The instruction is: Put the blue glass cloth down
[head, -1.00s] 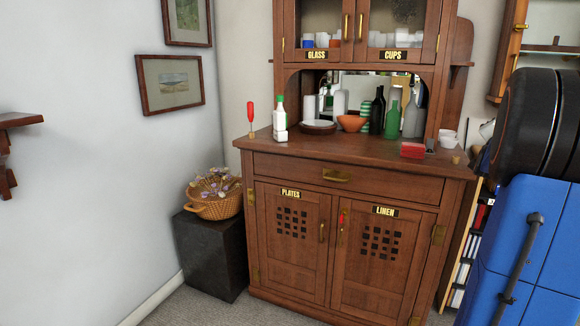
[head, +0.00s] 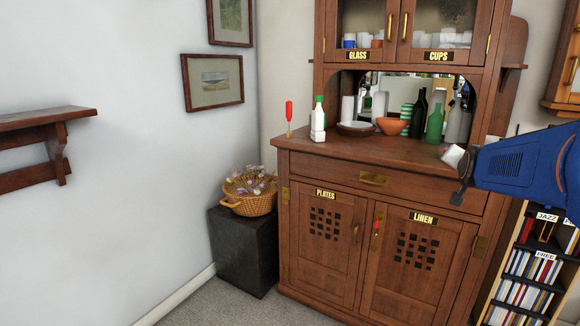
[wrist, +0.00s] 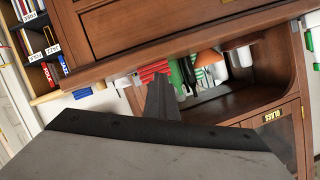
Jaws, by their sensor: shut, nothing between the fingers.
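My gripper (head: 458,194) is shut and empty, near the right front edge of the sideboard (head: 330,152) in the head view. In the wrist view its dark fingers (wrist: 161,98) point at the counter's right end. I see no cloth in it. I cannot make out a blue glass cloth for certain in either view. A small blue thing (wrist: 82,93) shows beside the counter edge in the wrist view; I cannot tell what it is. A red folded thing (wrist: 154,72) lies on the counter just beyond the fingers. My arm hides part of the counter's right end.
A green bottle (head: 434,124), an orange bowl (head: 392,127) and a white-and-green bottle (head: 318,115) stand on the counter. The GLASS and CUPS doors above and the PLATES and LINEN doors below are shut. A wicker basket (head: 250,204) sits on a dark box (head: 242,250). A bookshelf (head: 505,292) stands right.

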